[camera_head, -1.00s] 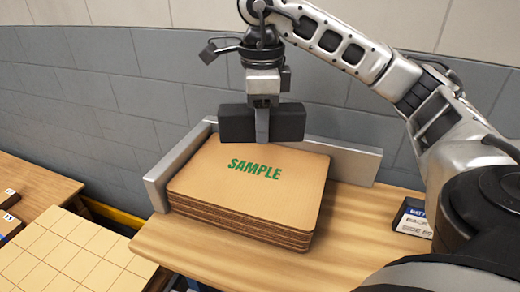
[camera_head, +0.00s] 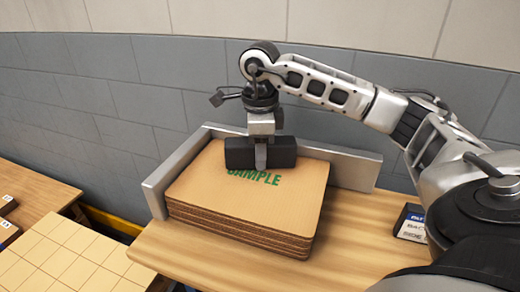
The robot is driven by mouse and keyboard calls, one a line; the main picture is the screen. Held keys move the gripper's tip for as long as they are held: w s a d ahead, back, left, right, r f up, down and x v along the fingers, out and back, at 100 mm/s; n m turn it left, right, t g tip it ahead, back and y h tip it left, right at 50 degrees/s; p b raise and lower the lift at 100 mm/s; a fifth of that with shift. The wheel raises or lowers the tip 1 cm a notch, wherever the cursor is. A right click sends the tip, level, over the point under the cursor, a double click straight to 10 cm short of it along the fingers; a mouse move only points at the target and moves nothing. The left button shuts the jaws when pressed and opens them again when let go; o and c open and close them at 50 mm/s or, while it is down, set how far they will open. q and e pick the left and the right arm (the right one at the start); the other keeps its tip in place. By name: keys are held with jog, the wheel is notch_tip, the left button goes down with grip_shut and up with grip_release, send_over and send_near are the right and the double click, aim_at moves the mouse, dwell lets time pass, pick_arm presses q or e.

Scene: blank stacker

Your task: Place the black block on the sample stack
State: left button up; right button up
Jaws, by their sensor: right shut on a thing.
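The sample stack (camera_head: 235,205) is a neat pile of brown cardboard sheets with green "SAMPLE" lettering on top. The black block (camera_head: 238,153) is a dark bar held level over the back part of the stack. It hides the upper part of the lettering. I cannot tell whether it touches the top sheet. My right gripper (camera_head: 261,160) points down and is shut on the middle of the block, one finger showing in front. My left gripper is out of view.
A grey metal corner fence (camera_head: 350,170) stands along the back and left of the stack on the wooden table (camera_head: 370,235). A small labelled box (camera_head: 412,222) sits at the right. A board of square tiles (camera_head: 60,255) lies at lower left. A wall is behind.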

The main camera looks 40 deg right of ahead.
jog(key=shift+f, duration=0.2)
jog(key=o, duration=1.3)
jog(key=shift+r, duration=0.1)
